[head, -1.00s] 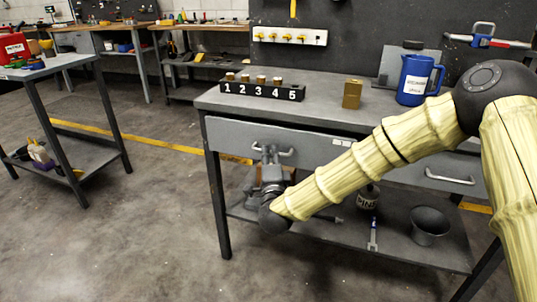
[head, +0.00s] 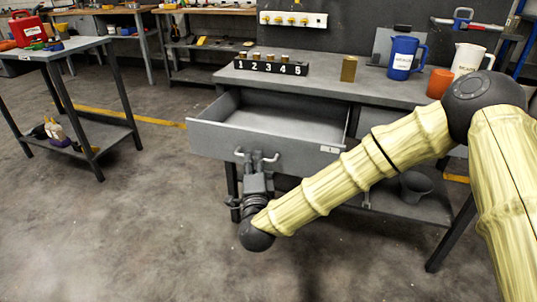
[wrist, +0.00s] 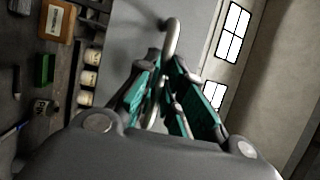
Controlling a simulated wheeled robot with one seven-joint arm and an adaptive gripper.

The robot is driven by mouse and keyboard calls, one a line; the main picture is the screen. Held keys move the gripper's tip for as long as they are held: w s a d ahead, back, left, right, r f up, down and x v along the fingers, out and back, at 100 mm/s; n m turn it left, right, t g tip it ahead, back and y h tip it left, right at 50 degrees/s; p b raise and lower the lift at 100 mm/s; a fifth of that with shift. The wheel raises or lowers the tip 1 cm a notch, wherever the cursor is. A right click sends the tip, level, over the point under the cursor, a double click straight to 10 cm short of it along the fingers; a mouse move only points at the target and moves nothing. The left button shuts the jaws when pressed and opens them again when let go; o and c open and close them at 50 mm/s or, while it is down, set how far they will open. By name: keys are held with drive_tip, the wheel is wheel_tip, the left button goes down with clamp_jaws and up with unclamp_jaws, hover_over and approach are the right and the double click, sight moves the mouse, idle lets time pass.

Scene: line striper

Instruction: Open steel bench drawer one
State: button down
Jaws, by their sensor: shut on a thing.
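The left drawer (head: 262,138) of the steel bench (head: 385,95) stands pulled well out, and its visible interior looks empty. A small label (head: 330,150) is on its front; its text is too small to read for sure. My gripper (head: 257,162) is at the drawer's front, shut on the bar handle (head: 240,153), whose ends show on both sides of the fingers. In the wrist view the teal-padded fingers (wrist: 168,95) close around the handle (wrist: 172,38). The part of the handle between the fingers is hidden.
On the bench top are a numbered block (head: 270,66), a brass block (head: 348,69), a blue jug (head: 404,58), an orange cup (head: 439,83) and a white jug (head: 467,60). A side table (head: 85,45) stands left. Floor (head: 120,230) before the drawer is clear.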

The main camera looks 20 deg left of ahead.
drive_tip(key=shift+s, duration=0.35)
drive_tip(key=c, duration=1.5)
unclamp_jaws()
drive_tip(key=v, duration=1.2)
